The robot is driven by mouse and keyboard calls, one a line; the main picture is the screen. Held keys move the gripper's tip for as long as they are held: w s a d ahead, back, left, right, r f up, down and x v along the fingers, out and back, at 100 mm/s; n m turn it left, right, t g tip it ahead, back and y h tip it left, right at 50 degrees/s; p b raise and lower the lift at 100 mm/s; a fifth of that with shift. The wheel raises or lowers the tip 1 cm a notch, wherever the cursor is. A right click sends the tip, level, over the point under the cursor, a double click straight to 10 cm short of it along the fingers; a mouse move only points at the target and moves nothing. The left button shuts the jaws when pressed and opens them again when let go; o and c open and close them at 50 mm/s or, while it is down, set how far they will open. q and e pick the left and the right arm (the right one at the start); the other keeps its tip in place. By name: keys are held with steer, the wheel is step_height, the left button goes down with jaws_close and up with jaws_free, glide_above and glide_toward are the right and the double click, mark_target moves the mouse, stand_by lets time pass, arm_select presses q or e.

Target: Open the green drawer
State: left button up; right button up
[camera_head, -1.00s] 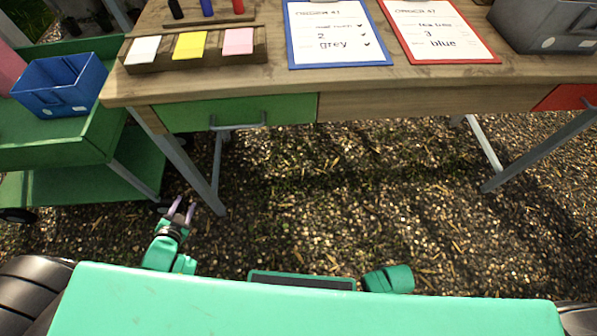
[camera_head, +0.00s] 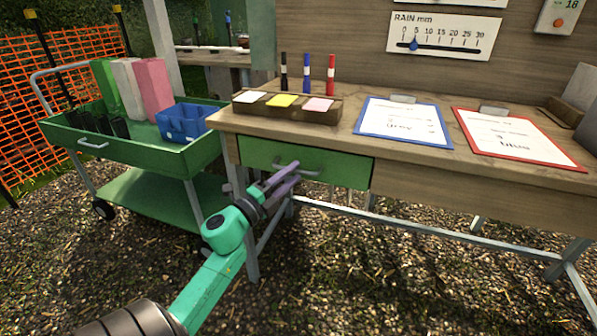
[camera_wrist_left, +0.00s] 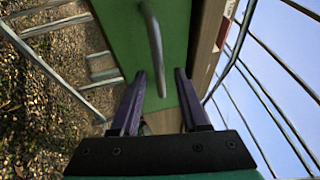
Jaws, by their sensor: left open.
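The green drawer (camera_head: 345,172) is in the left front of the wooden desk and looks shut, its face flush with the desk. Its grey bar handle (camera_head: 314,173) is partly hidden behind my left gripper (camera_head: 296,172) in the head view. The gripper's purple fingers are open and reach up to the handle. In the left wrist view the handle (camera_wrist_left: 154,40) runs lengthwise on the green drawer face (camera_wrist_left: 120,30), its lower end between the two fingers (camera_wrist_left: 160,75). I cannot tell whether the fingers touch it. My right gripper is in neither view.
A green trolley (camera_head: 150,158) with a blue bin (camera_head: 185,122) stands left of the desk. The desk top (camera_head: 350,140) bears a note tray (camera_head: 290,112), markers and two clipboards. Desk legs (camera_head: 248,235) stand close to my left arm. Ground before the desk is open.

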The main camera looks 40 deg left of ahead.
arm_select(q)
steer(key=shift+w+d+r, duration=0.1)
steer(key=shift+w+r, duration=0.1)
steer(key=shift+w, duration=1.05)
jaws_close()
stand_by(0.4)
